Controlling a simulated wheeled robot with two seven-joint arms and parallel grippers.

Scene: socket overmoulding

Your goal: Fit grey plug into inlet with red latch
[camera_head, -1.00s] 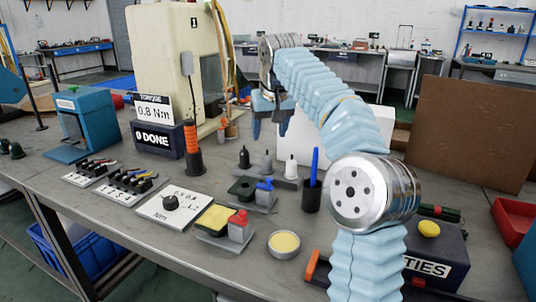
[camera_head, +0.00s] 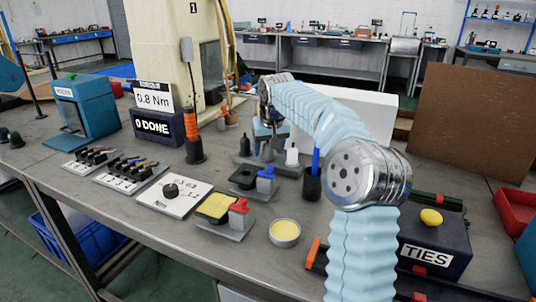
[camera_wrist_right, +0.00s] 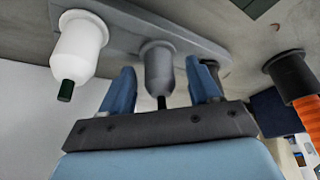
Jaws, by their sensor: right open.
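The grey plug (camera_wrist_right: 158,68) stands in the plug rack (camera_wrist_right: 118,32) between the two fingers of my right gripper (camera_wrist_right: 162,84) in the wrist view. The fingers are open, with a gap visible on both sides of the plug. In the head view, my right gripper (camera_head: 267,145) is low over the rack and hides most of the grey plug. The inlet with the red latch (camera_head: 240,207) sits nearer the front, with a yellow-topped block (camera_head: 216,207) on its grey base. My left gripper is not in view.
A white plug (camera_head: 292,156) and a black plug (camera_head: 245,147) flank the gripper. An inlet with a blue latch (camera_head: 266,173), a blue pen in a black cup (camera_head: 312,183) and a round yellow-filled tin (camera_head: 285,233) stand nearby. An orange-handled tool (camera_head: 191,128) stands left.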

